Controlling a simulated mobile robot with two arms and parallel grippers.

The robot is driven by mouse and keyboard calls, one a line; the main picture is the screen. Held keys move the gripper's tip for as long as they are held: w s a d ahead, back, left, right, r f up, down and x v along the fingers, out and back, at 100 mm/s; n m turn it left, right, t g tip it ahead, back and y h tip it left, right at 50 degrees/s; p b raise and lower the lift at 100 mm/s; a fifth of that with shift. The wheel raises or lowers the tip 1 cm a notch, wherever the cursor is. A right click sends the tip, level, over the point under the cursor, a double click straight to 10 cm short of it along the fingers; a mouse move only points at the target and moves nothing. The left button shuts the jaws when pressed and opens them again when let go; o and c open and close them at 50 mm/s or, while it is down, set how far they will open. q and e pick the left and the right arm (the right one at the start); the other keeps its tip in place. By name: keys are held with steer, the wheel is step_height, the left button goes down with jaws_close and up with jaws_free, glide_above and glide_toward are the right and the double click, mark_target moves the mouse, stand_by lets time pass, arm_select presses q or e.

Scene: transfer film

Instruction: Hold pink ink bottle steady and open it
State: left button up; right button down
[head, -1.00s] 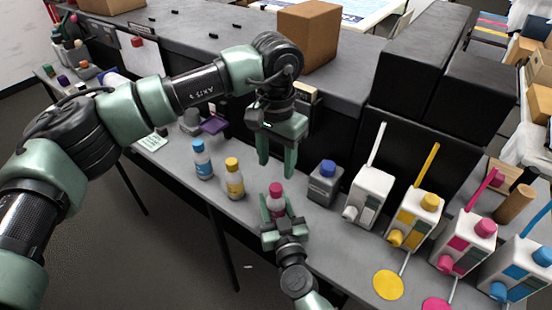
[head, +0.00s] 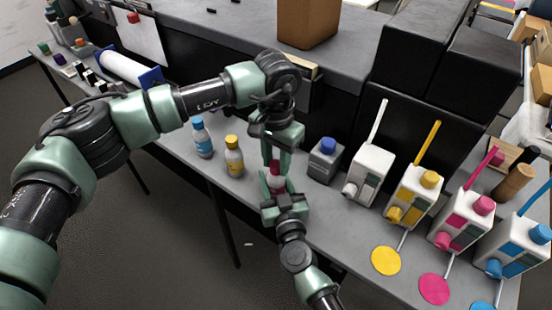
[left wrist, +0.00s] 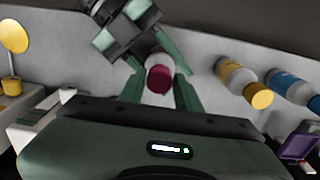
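The pink ink bottle, with a white body and dark pink cap (head: 275,168), stands upright near the front table edge. My right gripper (head: 276,183) has its fingers on both sides of the bottle's body and appears shut on it. My left gripper (head: 276,155) points down from above, open, with its fingers spread around the cap. In the left wrist view the pink cap (left wrist: 160,79) lies between the open left fingers (left wrist: 160,92), with gaps beside it. The right gripper (left wrist: 152,48) shows behind it there. The bottle's lower part is mostly hidden.
A yellow-capped bottle (head: 234,157) and a blue-capped bottle (head: 202,138) stand to the left. A grey bottle with a blue cap (head: 325,160) stands to the right, beside a row of ink cartons such as the white one (head: 370,174). Black boxes (head: 420,125) rise behind.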

arm_select(q)
jaws_close()
